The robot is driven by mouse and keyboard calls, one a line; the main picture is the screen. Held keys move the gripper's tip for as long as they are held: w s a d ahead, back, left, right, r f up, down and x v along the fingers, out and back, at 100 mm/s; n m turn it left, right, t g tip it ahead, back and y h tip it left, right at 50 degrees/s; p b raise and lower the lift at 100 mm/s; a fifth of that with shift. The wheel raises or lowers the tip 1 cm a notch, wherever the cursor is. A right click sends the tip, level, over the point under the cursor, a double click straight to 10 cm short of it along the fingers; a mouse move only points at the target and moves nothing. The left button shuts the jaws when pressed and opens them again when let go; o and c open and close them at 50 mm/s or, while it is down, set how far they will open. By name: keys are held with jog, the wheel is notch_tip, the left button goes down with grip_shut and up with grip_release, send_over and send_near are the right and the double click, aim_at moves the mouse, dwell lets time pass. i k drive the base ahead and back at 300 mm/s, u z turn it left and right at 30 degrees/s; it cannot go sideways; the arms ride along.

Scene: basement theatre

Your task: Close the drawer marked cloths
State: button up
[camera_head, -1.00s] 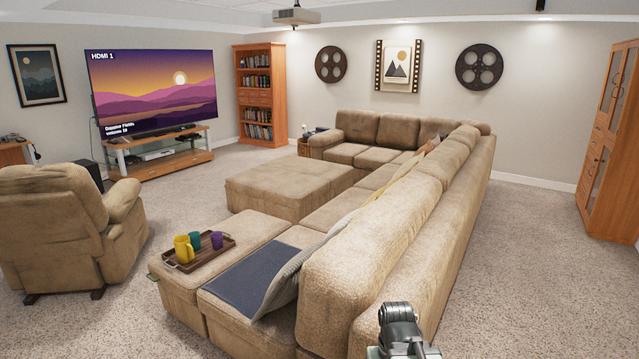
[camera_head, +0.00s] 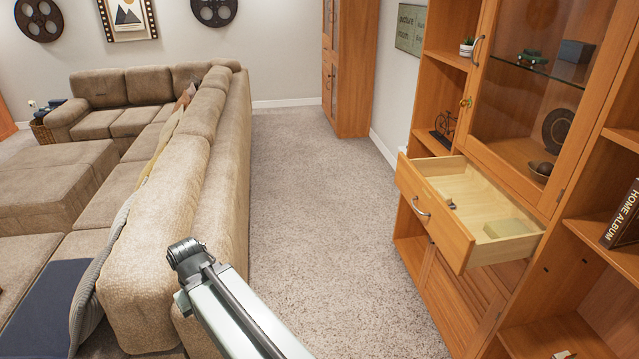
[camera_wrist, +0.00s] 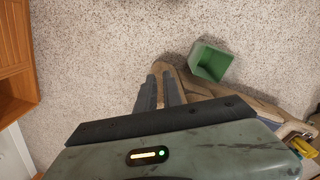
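A wooden drawer (camera_head: 468,244) stands pulled out from the tall wooden cabinet (camera_head: 505,130) at the right in the head view. Its front has a curved metal handle (camera_head: 421,207). A pale block and a small dark item lie inside it. I cannot read a cloths label on it. My arm shows low in the middle of the head view, left of the drawer and apart from it. In the wrist view my gripper (camera_wrist: 160,92) has two dark fingers with a narrow gap between them, and I see nothing held.
A long beige sofa (camera_head: 228,125) runs along the left. Carpeted floor (camera_head: 310,190) lies clear between sofa and cabinet. Another tall cabinet (camera_head: 349,75) stands further back. A green bin (camera_wrist: 210,62) shows on the carpet in the wrist view. Shelves flank the cabinet's glass door.

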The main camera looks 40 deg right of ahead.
aim_at(486, 226)
jog(key=u, duration=0.5)
jog(key=k, duration=0.9)
jog(key=z, duration=0.45)
jog(key=i, duration=0.5)
jog(key=u, duration=0.05)
